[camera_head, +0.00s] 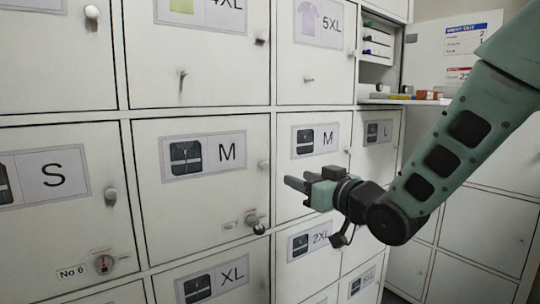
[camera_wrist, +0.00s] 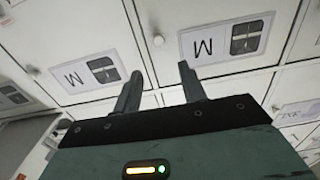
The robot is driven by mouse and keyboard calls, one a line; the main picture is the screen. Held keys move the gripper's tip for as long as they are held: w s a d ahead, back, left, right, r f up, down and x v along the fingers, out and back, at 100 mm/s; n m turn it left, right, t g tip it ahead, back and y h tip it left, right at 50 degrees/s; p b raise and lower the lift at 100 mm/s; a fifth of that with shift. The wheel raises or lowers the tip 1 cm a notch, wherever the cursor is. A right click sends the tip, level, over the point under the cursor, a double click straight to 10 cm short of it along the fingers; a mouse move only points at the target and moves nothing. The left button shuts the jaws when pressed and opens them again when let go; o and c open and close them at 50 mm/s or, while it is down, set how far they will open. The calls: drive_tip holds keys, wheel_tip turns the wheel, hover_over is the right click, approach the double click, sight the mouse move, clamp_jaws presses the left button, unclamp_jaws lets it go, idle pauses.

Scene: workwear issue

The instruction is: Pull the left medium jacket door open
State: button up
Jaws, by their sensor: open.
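The left medium jacket door (camera_head: 200,206) is a white locker door with a black jacket picture and an M label. It looks shut. Its round knob (camera_head: 262,166) is at its right edge, above a lock (camera_head: 252,220). The door's M label also shows upside down in the wrist view (camera_wrist: 228,40), with the knob (camera_wrist: 158,40) left of it. My gripper (camera_head: 297,183) is open and empty, in front of the right medium door (camera_head: 314,177), right of the knob. In the wrist view, the fingers (camera_wrist: 160,80) are spread, with the knob beyond their tips, apart from them.
Shut locker doors surround it: S (camera_head: 60,190) at left, XL (camera_head: 215,278) below, 4XL (camera_head: 200,55) above. A knob (camera_head: 182,75) sticks out above. An open compartment with a small shelf (camera_head: 400,101) holding small items is at upper right.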

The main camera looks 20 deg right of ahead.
sight(266, 166)
drive_tip(key=p, duration=0.3)
drive_tip(key=shift+w+a+r, duration=0.15)
drive_tip(key=shift+w+r, duration=0.05)
drive_tip(key=shift+w, duration=0.2)
drive_tip(key=shift+w+p, duration=0.2)
drive_tip(key=shift+p, duration=1)
drive_tip(key=x, duration=0.3)
drive_tip(key=p+x, duration=0.1)
drive_tip(key=x, duration=0.7)
drive_tip(key=shift+w+f, duration=0.25)
drive_tip(key=shift+f, duration=0.05)
clamp_jaws()
